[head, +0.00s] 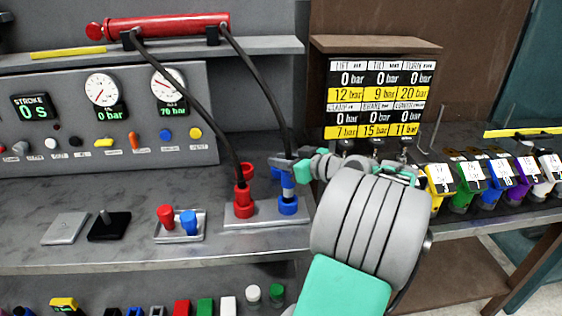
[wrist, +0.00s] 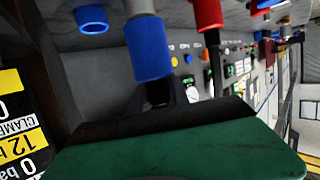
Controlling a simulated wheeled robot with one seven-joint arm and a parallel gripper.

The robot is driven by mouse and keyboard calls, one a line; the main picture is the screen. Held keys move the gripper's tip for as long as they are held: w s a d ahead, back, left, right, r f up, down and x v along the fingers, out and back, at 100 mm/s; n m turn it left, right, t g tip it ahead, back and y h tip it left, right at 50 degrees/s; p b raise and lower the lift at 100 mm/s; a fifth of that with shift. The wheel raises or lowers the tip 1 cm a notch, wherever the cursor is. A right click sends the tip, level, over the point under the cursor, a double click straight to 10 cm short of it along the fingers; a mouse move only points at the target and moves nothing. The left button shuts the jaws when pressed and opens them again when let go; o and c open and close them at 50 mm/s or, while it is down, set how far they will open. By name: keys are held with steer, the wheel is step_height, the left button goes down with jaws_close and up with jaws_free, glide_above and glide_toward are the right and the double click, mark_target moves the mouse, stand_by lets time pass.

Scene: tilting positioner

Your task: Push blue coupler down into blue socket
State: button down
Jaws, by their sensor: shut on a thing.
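The blue coupler (head: 288,184) is upright, with a black hose rising from its top. My gripper (head: 285,164) comes in from the right and is shut on the coupler near its top. The blue socket (head: 288,206) stands on a grey base plate, directly below the coupler. The coupler's lower end is at or very near the socket's mouth; I cannot tell how deep it sits. In the wrist view the blue coupler (wrist: 150,50) shows with a grey part at one end.
A red coupler (head: 243,180) with its own hose stands in a red socket (head: 243,208) just left. A small tray (head: 180,238) with red and blue pieces lies further left on the bench. The pressure display (head: 377,95) is behind my arm.

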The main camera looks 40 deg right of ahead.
steer(key=shift+f+b, duration=2.35)
steer(key=shift+f, duration=0.2)
steer(key=c, duration=1.2)
jaws_free()
steer(key=shift+o, duration=0.2)
steer(key=a+v, duration=0.1)
steer(key=v, duration=0.6)
steer(key=shift+s+d, duration=0.45)
steer(key=shift+d, duration=0.05)
steer(key=shift+r, duration=0.1)
